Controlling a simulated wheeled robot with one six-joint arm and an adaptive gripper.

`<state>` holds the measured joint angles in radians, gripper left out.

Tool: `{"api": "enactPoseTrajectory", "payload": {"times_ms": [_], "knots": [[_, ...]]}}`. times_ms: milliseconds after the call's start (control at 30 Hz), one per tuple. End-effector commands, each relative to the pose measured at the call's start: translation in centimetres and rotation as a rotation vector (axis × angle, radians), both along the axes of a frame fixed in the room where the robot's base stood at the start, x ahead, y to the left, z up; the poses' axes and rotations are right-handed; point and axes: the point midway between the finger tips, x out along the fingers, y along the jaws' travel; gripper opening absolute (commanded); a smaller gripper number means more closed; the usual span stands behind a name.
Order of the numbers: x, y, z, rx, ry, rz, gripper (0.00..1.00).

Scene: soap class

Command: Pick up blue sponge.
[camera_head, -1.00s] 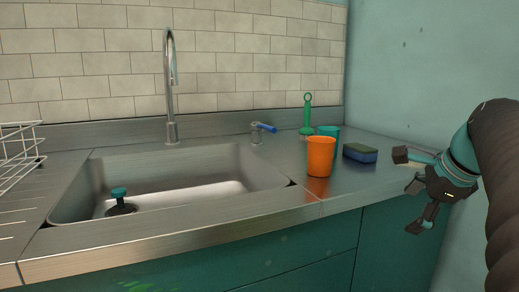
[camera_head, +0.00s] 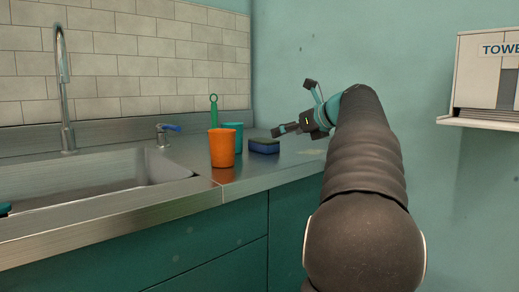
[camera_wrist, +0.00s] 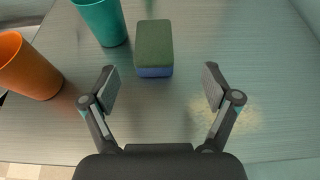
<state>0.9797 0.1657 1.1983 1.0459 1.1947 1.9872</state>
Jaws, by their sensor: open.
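The blue sponge (camera_head: 264,146) lies flat on the metal counter, just right of the cups. In the wrist view the sponge (camera_wrist: 154,48) shows a dark green top and a blue lower layer. My gripper (camera_head: 297,108) is open and empty beside the sponge, to its right in the head view. In the wrist view my gripper (camera_wrist: 158,88) has its fingers spread wide, with the sponge lying beyond the fingertips and roughly between their lines, a little left of centre. The fingers appear apart from the sponge.
An orange cup (camera_head: 222,148) and a teal cup (camera_head: 238,133) stand left of the sponge. A green-handled brush (camera_head: 214,108) stands behind them. The sink (camera_head: 90,188) is farther left, the wall behind. A towel dispenser (camera_head: 482,68) hangs at right.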

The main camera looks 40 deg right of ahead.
Motion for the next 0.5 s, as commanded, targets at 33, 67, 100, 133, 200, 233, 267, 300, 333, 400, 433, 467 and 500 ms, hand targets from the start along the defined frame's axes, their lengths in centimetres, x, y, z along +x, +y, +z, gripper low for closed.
{"api": "enactPoseTrajectory", "payload": {"times_ms": [33, 67, 100, 133, 200, 233, 267, 300, 333, 400, 433, 467, 500], "knots": [[1.0, 0.2, -0.6, -0.001, 0.001, 0.004, 0.88], [1.5, 0.3, -0.8, 0.0, 0.002, 0.004, 0.88], [2.2, 0.3, -1.1, 0.0, 0.002, 0.004, 0.88], [2.6, 0.4, -1.2, -0.001, 0.002, 0.005, 0.88], [3.5, 0.5, -1.5, -0.001, 0.002, 0.005, 0.88], [3.7, 0.5, -1.6, -0.002, 0.001, 0.004, 0.88], [4.0, 0.5, -1.7, -0.003, 0.001, 0.004, 0.88], [4.2, 0.6, -1.8, -0.003, 0.001, 0.004, 0.88], [4.4, 0.6, -1.8, -0.003, 0.001, 0.004, 0.88], [4.6, 0.6, -1.9, -0.003, 0.001, 0.004, 0.88], [4.7, 0.6, -2.0, -0.003, 0.002, 0.004, 0.88], [4.8, 0.7, -2.0, -0.003, 0.002, 0.004, 0.88], [5.0, 0.7, -2.1, -0.003, 0.002, 0.004, 0.88]]}}
